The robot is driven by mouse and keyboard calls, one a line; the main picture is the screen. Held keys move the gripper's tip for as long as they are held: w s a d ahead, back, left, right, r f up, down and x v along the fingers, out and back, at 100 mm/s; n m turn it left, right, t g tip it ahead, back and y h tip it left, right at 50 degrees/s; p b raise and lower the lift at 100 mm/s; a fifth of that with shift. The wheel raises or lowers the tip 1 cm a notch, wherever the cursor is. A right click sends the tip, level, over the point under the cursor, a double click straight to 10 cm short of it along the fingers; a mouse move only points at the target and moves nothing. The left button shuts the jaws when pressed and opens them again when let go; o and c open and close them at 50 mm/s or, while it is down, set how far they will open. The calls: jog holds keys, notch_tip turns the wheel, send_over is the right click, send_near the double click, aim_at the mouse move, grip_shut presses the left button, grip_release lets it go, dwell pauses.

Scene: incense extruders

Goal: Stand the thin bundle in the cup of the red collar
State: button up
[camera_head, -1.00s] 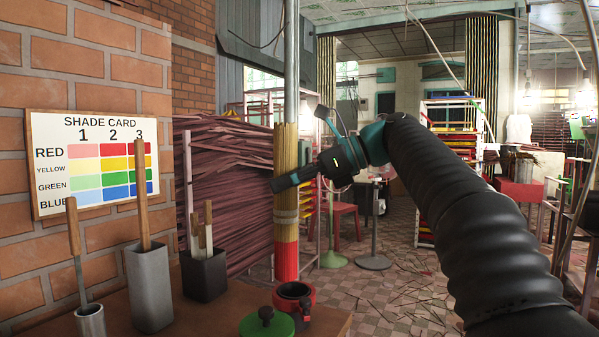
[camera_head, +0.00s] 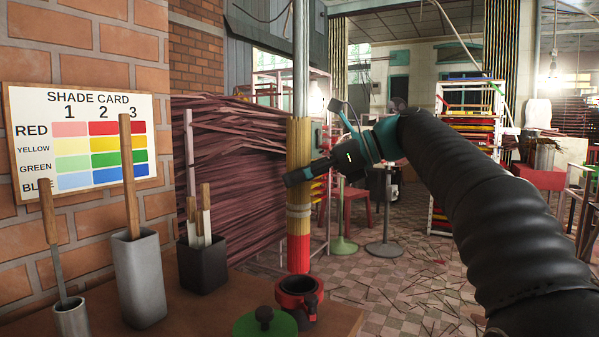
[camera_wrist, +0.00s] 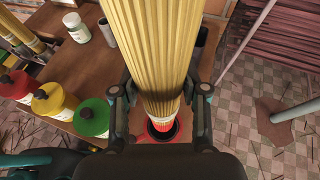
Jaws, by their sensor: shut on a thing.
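The thin bundle (camera_head: 298,200) is a tan bundle of sticks with a pale tie and a red lower end. My gripper (camera_head: 303,176) is shut on it and holds it upright. The cup with the red collar (camera_head: 312,292) stands on the table near its edge, directly below the bundle in the head view. The bundle's red end appears just above the cup's rim, with a narrow gap. In the wrist view the bundle (camera_wrist: 155,50) runs down between my fingers, its lower end in front of the dark opening of the red-collared cup (camera_wrist: 163,138). The exact depth is unclear.
A green-topped bottle with a black knob (camera_head: 265,322) stands beside the cup; yellow (camera_wrist: 54,101) and red (camera_wrist: 17,84) bottles are further left in the wrist view. Tool holders (camera_head: 140,280) stand on the table's left. A pole (camera_head: 300,60) rises behind the bundle.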

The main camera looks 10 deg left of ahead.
aim_at(300, 226)
notch_tip(300, 226, down, 2)
jog(key=shift+f+b, duration=0.1)
jog(key=shift+b, duration=0.85)
jog(key=shift+f+b, duration=2)
jog(key=shift+f, duration=1.9)
jog(key=o, duration=1.4)
jog(key=v, duration=1.2)
